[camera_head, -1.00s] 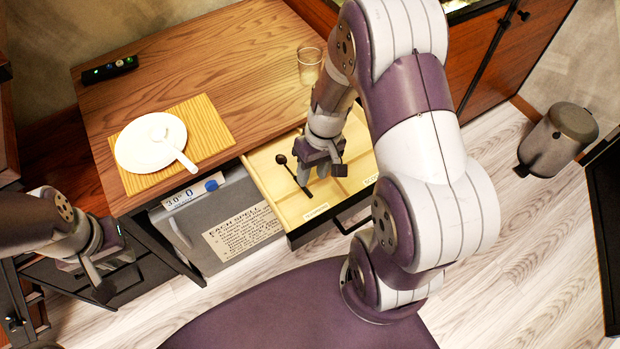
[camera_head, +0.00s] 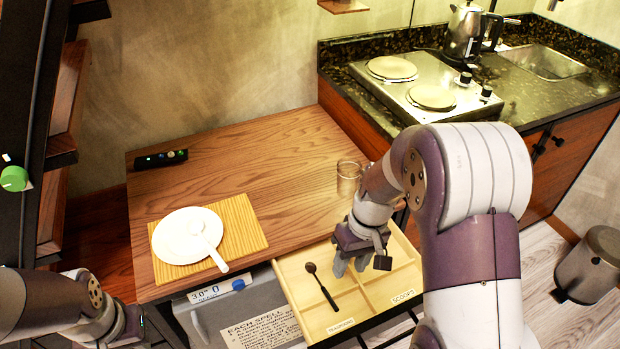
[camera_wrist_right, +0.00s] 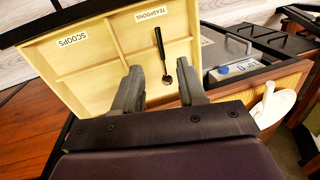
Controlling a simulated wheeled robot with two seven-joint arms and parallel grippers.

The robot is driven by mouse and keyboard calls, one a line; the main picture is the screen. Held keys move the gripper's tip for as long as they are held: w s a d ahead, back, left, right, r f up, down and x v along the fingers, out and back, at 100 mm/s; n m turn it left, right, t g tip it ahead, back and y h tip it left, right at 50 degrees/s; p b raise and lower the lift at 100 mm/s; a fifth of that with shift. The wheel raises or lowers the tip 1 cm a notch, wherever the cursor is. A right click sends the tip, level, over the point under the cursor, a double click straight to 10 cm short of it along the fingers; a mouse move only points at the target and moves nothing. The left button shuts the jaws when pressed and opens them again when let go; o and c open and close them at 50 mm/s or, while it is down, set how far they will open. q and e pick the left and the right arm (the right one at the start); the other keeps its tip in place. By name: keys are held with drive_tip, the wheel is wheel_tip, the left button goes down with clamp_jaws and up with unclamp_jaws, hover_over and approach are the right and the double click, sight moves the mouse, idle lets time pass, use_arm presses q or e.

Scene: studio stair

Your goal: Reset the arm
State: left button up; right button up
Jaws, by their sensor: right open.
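My right gripper (camera_head: 350,268) is open and empty. It points down over the open drawer (camera_head: 295,293), and its two fingers stand apart in the right wrist view (camera_wrist_right: 158,72). The drawer is pale wood with dividers and labels; "SCOOPS" and "TEASPOONS" are readable in the wrist view. A dark spoon (camera_head: 322,287) lies in the teaspoon compartment, beside the gripper and apart from it. The spoon also shows between and beyond the fingers in the wrist view (camera_wrist_right: 160,48). My left gripper (camera_head: 125,326) is partly in view at the lower left; its fingers are not clear.
On the wooden table (camera_head: 280,160) are a white plate (camera_head: 180,248) with a white utensil on a yellow mat (camera_head: 243,222), a glass (camera_head: 348,178) and a dark device (camera_head: 160,159). A grey bin (camera_head: 588,265) stands right. A counter with a hob (camera_head: 425,85) is behind.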

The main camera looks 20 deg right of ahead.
drive_tip(key=s+a+r+t+h+p, duration=0.1)
drive_tip(key=s+a+r+p, duration=0.1)
drive_tip(key=r+p, duration=0.2)
drive_tip(key=s+a+r+h+p, duration=0.1)
drive_tip(key=s+a+r+p, duration=0.1)
drive_tip(key=r+p, duration=0.2)
wheel_tip(320, 180, up, 4)
drive_tip(key=shift+s+a+f+t+p, duration=0.15)
drive_tip(key=shift+s+a+t+p, duration=0.05)
drive_tip(key=shift+a+t+p, duration=0.2)
